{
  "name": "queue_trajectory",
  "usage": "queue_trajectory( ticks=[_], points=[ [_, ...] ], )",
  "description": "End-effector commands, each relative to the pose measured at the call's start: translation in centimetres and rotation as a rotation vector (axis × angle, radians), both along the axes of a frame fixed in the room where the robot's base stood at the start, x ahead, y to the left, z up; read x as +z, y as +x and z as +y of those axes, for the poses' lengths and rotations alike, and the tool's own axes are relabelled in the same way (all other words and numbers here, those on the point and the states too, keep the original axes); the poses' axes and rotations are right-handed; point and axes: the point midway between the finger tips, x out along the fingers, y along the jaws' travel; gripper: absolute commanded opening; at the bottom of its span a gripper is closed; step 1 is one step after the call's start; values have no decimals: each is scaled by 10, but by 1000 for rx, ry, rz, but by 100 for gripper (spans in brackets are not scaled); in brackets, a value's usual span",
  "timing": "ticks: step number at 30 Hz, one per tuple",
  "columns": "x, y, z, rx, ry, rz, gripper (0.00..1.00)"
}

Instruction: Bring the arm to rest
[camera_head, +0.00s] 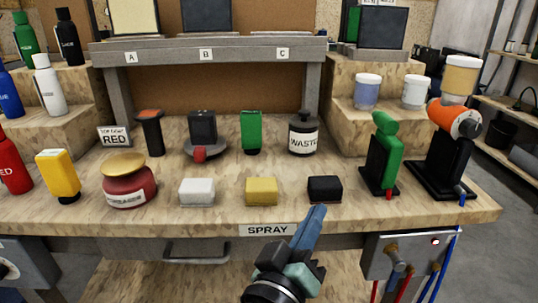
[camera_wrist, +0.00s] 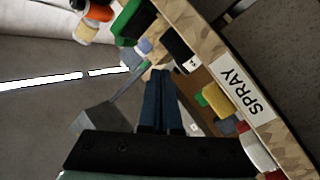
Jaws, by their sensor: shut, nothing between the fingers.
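My gripper (camera_head: 316,217) is in front of the bench's front edge, beside the right end of the SPRAY label (camera_head: 267,230). Its blue fingers are together with nothing between them. In the wrist view, the fingers (camera_wrist: 162,78) are side by side at the middle. The black block (camera_head: 325,189) sits on the bench just behind the fingertips in the head view; I cannot tell the exact gap. The arm below the wrist runs out of the bottom of the head view.
The wooden bench (camera_head: 225,213) carries a yellow block (camera_head: 261,191), a white block (camera_head: 197,191), a red jar (camera_head: 129,187) and a WASTE container (camera_head: 303,137). Green (camera_head: 382,155) and orange (camera_head: 450,140) devices stand at right. A grey panel with hoses (camera_head: 412,257) hangs below the front edge.

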Motion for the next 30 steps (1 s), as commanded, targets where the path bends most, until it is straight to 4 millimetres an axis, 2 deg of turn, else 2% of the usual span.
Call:
queue_trajectory(
  ticks=[1,3,5,6,8,9,11,12,14,15,30],
  points=[
    [45,2,6,62,78,-117,0],
    [97,-1,17,159,173,-257,0],
    [142,-9,25,247,243,-375,0],
    [171,-18,31,307,284,-450,0],
    [213,-35,40,402,337,-562,0],
    [239,-49,46,468,369,-634,0],
    [277,-75,55,571,409,-739,0],
    [300,-94,61,640,431,-807,0],
    [332,-126,69,750,456,-905,0],
    [355,-116,68,730,459,-874,0],
    [507,-112,69,723,458,-862,0]
  ],
)
